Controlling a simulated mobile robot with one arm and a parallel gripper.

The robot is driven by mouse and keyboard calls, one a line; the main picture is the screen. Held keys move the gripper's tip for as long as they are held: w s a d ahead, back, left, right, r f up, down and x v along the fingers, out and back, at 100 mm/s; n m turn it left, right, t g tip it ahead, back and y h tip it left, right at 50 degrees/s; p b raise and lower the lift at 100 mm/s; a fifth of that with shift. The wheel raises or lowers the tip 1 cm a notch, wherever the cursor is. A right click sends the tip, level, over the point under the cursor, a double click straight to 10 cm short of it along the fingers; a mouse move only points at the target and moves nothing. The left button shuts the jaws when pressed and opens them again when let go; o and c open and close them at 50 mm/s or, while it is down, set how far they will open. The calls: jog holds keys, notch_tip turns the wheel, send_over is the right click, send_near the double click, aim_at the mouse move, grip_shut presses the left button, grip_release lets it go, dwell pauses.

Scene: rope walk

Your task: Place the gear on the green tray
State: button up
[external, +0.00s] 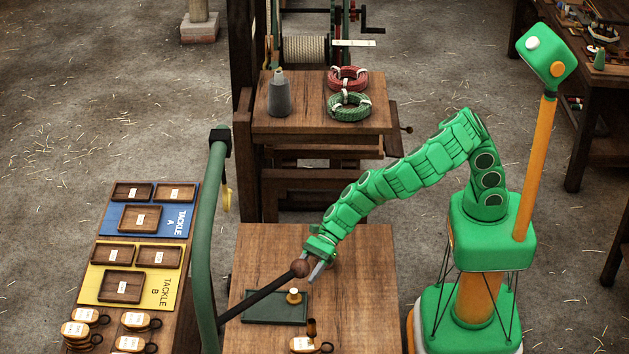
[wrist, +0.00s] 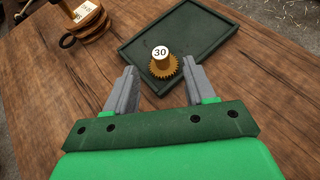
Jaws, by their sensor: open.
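The brass gear (external: 294,297) has a round top knob. In the wrist view the gear (wrist: 163,70) shows a white label reading 30 on that knob. It stands upright on the dark green tray (external: 262,311), near one corner; the tray (wrist: 195,22) is otherwise empty. My gripper (external: 318,272) is open above the table, close to the tray. In the wrist view my gripper's fingers (wrist: 158,88) are spread to either side of the gear's near side, with nothing held between them.
A wooden block with a label and a dark ring (external: 306,345) stands near the tray. The table right of the tray (external: 365,290) is clear.

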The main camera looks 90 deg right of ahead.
jog(key=shift+v, duration=2.45)
